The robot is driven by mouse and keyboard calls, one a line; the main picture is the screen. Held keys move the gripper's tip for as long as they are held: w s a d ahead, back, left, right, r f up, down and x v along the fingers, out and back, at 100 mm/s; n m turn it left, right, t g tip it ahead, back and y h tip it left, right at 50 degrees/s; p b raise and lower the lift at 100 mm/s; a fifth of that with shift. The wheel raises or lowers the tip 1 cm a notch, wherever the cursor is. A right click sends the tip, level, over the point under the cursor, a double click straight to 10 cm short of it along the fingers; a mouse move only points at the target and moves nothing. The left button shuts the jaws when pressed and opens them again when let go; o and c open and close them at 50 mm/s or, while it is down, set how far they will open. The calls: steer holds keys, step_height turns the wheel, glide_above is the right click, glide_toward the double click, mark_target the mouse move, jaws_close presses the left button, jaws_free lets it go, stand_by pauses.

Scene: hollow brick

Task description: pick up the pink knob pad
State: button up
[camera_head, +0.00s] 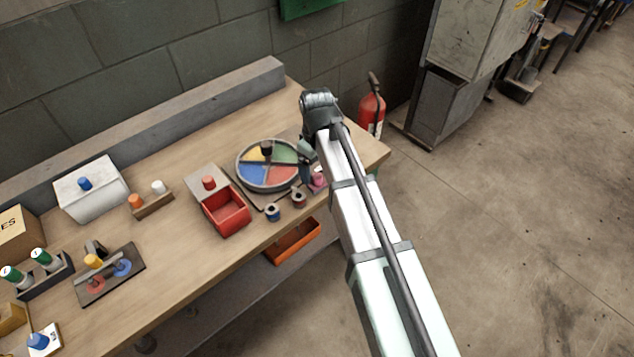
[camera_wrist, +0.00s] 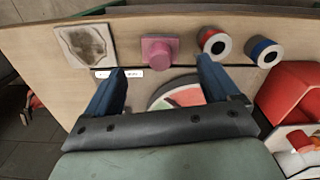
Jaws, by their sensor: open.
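The pink knob pad (camera_wrist: 160,50) is a square pink block with a raised round knob, resting on the wooden bench. In the wrist view it lies ahead of and between my gripper's (camera_wrist: 160,75) two blue fingers, apart from both. My gripper is open and empty. In the head view the pink pad (camera_head: 318,180) shows partly beside my arm, near the bench's front edge. My gripper (camera_head: 307,158) is above it there, and its fingertips are mostly hidden by my arm.
A round colored tray (camera_head: 240,172) stands left of the pad. Two spools, red-ended (camera_wrist: 215,41) and blue-ended (camera_wrist: 264,53), sit beside it. A pale square tile (camera_wrist: 87,45) lies on its other side. A red box (camera_head: 226,212) is farther left. The bench's front edge (camera_wrist: 200,9) is close.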

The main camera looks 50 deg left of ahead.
mark_target(318, 175)
steer(key=shift+d+f, duration=0.15)
steer(key=shift+f, duration=2.55)
steer(key=shift+c, duration=0.4)
steer(key=c, duration=1.1)
steer(key=shift+r, duration=0.15)
steer(key=shift+c, duration=0.2)
step_height(318, 175, up, 10)
steer(key=shift+f, duration=0.1)
